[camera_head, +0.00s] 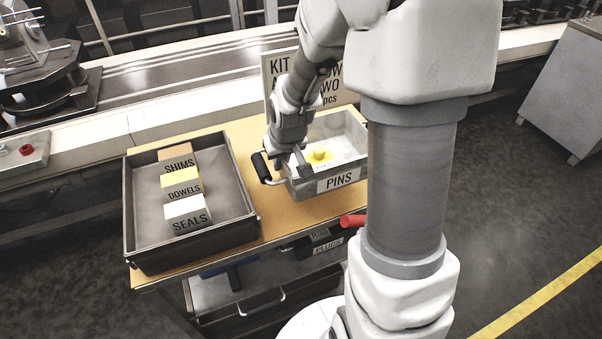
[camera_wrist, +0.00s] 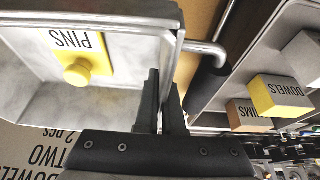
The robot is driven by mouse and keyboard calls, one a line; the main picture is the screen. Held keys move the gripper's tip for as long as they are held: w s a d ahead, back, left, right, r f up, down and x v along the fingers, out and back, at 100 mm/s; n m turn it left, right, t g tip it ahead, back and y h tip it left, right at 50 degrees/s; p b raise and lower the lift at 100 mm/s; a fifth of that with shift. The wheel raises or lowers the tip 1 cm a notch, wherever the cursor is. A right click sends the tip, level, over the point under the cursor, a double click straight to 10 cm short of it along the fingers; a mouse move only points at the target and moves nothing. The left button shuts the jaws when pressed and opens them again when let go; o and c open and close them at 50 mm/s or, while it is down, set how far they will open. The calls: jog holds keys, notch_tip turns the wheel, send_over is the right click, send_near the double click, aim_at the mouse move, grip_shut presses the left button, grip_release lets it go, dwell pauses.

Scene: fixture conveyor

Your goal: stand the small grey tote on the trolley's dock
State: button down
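The small grey tote (camera_head: 356,131), a metal bin labelled PINS on its front, is over the right part of a wooden-topped trolley (camera_head: 222,133). Whether its base touches the top cannot be told. A yellow block with a round knob (camera_head: 319,154) lies inside; it also shows in the wrist view (camera_wrist: 80,70). A black-gripped handle (camera_wrist: 207,85) sticks out from the tote's left end. My gripper (camera_wrist: 163,80) is at that end, beside the handle, its fingers close together on either side of the tote's wall. I cannot make out the dock.
A dark tray (camera_head: 137,209) left of the tote holds blocks labelled SHIMS, DOWELS and SEALS. A sign (camera_head: 279,68) stands behind the tote. A conveyor (camera_head: 170,72) runs behind the trolley. A drawer or bin labelled PLUGS (camera_head: 328,246) is below. Floor at right is open.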

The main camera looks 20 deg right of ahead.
jog(key=d+f+b, duration=0.2)
jog(key=w+d+f+b, duration=0.1)
jog(key=d+f+b, duration=0.1)
jog(key=shift+d+f, duration=0.2)
jog(key=shift+d, duration=0.2)
jog(key=shift+d+f+b, duration=0.3)
jog(key=shift+d+b, duration=0.15)
jog(key=shift+d, duration=0.1)
jog(key=shift+f+b, duration=0.9)
jog(key=shift+f, duration=0.3)
jog(key=shift+f+b, duration=0.45)
jog(key=shift+f, duration=0.1)
jog(key=c, duration=1)
grip_release()
jog(key=shift+o, duration=0.2)
jog(key=shift+s+f, duration=0.1)
jog(key=shift+s, duration=0.05)
